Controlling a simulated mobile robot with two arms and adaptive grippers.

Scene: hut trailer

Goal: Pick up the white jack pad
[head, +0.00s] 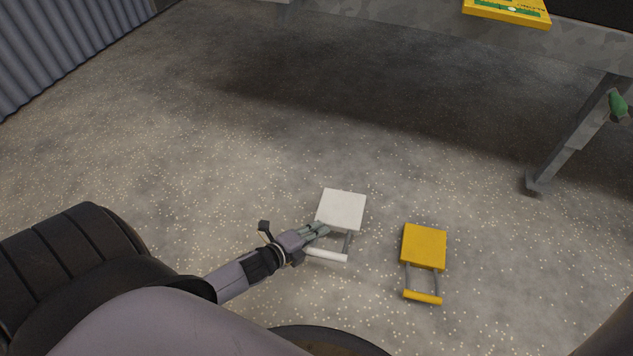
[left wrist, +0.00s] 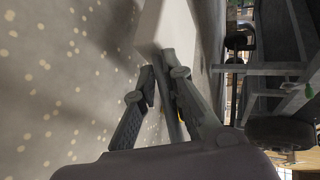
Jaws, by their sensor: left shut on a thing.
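The white jack pad (head: 340,208) is a square plate with a U-shaped handle, seen low in the middle of the head view. Its plate also shows at the top of the left wrist view (left wrist: 180,25). My left gripper (head: 322,229) is at the plate's near edge and is shut on one side rod of the handle. In the left wrist view its fingers (left wrist: 164,80) stand on both sides of that grey rod. The fingers hide part of the rod. I cannot tell whether the pad touches the floor. My right gripper is not in view.
A yellow jack pad (head: 424,246) with a handle lies on the floor to the right. A trailer leg (head: 575,140) with a green part stands at the right. A yellow box (head: 507,12) is at the top. The speckled floor (head: 180,130) is clear at left.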

